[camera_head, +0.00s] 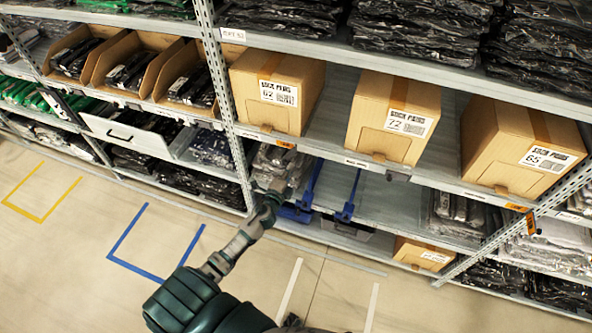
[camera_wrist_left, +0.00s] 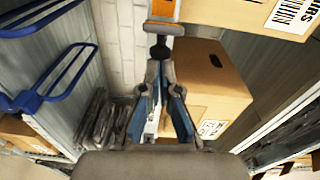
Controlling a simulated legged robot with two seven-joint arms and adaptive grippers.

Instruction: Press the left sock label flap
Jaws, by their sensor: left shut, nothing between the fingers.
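The left sock carton (camera_head: 278,92), marked 62, stands on the upper shelf. An orange label flap (camera_head: 285,144) sits on the shelf edge just below it. In the left wrist view an orange label in a grey holder (camera_wrist_left: 165,9) shows at the top, with a small dark round part below it. My left gripper (camera_head: 270,188) is below the shelf edge, under the left carton. It is shut and empty, its fingertips (camera_wrist_left: 160,68) pointing up toward the holder. I cannot tell whether they touch it. My right gripper is not in view.
Cartons marked 72 (camera_head: 393,117) and 65 (camera_head: 522,147) stand to the right on the same shelf. A metal upright (camera_head: 222,90) stands left of the carton. The floor in front is clear.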

